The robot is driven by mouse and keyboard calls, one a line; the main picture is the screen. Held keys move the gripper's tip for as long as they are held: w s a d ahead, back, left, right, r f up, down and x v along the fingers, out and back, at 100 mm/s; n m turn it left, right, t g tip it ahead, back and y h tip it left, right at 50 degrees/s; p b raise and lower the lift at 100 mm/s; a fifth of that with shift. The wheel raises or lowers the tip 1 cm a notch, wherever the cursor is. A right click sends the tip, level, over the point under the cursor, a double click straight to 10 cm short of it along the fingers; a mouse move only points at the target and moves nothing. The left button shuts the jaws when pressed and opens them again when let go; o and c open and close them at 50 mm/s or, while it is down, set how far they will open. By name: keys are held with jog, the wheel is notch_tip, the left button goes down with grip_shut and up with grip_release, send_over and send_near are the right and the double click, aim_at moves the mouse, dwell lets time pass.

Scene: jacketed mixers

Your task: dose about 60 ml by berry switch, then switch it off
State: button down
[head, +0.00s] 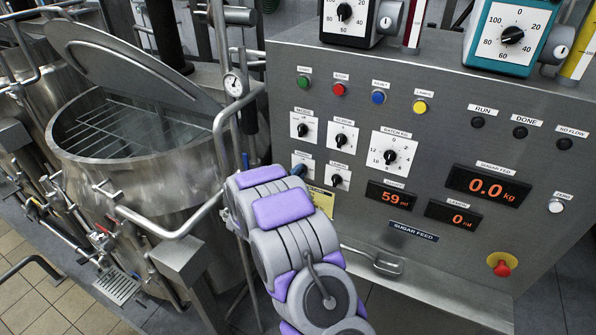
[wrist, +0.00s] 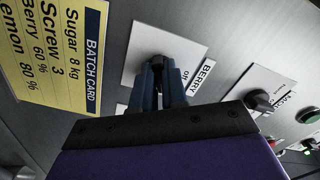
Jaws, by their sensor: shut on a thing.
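The berry switch, a black knob (wrist: 154,66) on a white plate, is labelled BERRY in the wrist view, with an "off" mark beside it. My gripper (wrist: 161,86) is shut on this knob, with blue fingers on both sides of it. The fingers hide part of the knob, so I cannot tell which way it points. In the head view my gripper (head: 298,171) is at the lower left switch plate and mostly covers it. A display (head: 391,196) on the panel reads 59 ml; its small label is hard to read.
The lemon switch (head: 337,179) sits close to the right of my gripper. The lemon display (head: 453,217) reads 0 ml and the sugar feed display (head: 487,187) 0.0 kg. A metal mixer (head: 150,165) stands left.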

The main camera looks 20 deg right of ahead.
jog(key=n+p, duration=0.7)
jog(key=n, duration=0.5)
jog(key=shift+s+f+p, duration=0.1)
jog(key=shift+f+p, duration=0.05)
jog(key=shift+p, duration=0.15)
dwell(0.3)
jog(key=c, duration=1.2)
grip_release()
jog(key=shift+o, duration=0.2)
jog(key=b+v, duration=0.2)
jog(key=v, duration=1.5)
jog(key=shift+a, duration=0.3)
